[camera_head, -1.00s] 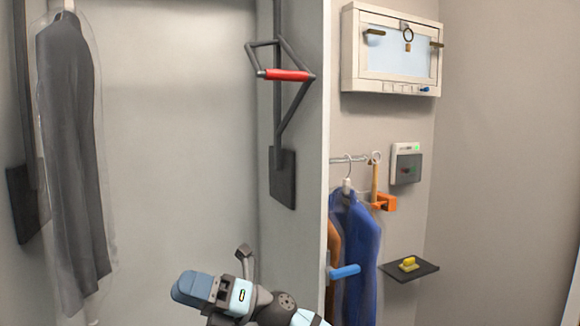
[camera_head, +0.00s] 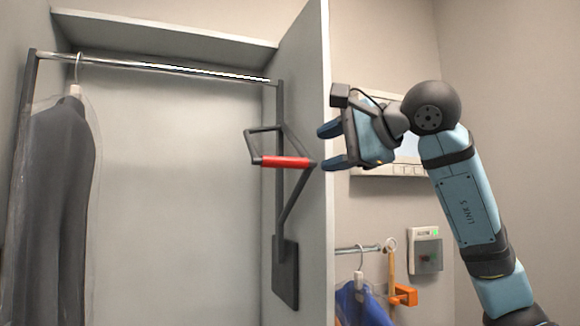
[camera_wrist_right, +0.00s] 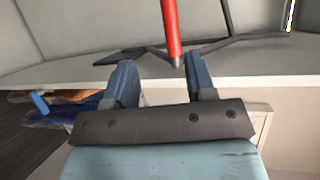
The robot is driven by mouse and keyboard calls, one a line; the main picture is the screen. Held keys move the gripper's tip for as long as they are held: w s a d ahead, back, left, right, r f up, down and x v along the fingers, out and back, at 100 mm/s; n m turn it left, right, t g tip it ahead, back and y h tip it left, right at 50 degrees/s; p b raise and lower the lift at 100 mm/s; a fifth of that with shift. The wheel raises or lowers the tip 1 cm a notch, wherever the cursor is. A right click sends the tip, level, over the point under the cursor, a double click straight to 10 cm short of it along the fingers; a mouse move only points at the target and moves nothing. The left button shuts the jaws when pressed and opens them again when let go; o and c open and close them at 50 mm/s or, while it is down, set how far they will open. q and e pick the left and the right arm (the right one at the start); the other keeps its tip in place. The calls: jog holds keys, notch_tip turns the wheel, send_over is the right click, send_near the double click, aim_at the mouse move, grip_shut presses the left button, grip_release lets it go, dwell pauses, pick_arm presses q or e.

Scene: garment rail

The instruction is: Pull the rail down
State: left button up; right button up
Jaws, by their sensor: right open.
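The rail (camera_head: 180,69) is a shiny bar across the top of the wardrobe, up high between two dark side arms. Its red handle (camera_head: 285,162) sits on a dark linkage at the wardrobe's right wall. My right gripper (camera_head: 326,147) is open and empty, just right of the handle near the wall's front edge, fingers pointing left. In the right wrist view, the red handle (camera_wrist_right: 171,28) lies ahead of the open fingers (camera_wrist_right: 163,82), apart from them. My left gripper is not in view.
A dark garment (camera_head: 52,190) in a clear cover hangs from the rail at left. The wardrobe's right wall (camera_head: 312,230) has its front edge beside my right gripper.

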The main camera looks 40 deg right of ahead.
aim_at(289, 160)
jog(key=shift+t+h, duration=0.3)
jog(key=shift+h, duration=0.2)
jog(key=p+x, duration=0.1)
jog(key=x, duration=0.2)
jog(key=p+x, duration=0.1)
jog(key=x, duration=0.3)
jog(key=d+r+p+x, duration=0.1)
jog(key=x, duration=0.3)
jog(key=shift+w, duration=0.2)
jog(key=shift+x, duration=0.8)
jog(key=shift+c, duration=0.3)
grip_shut()
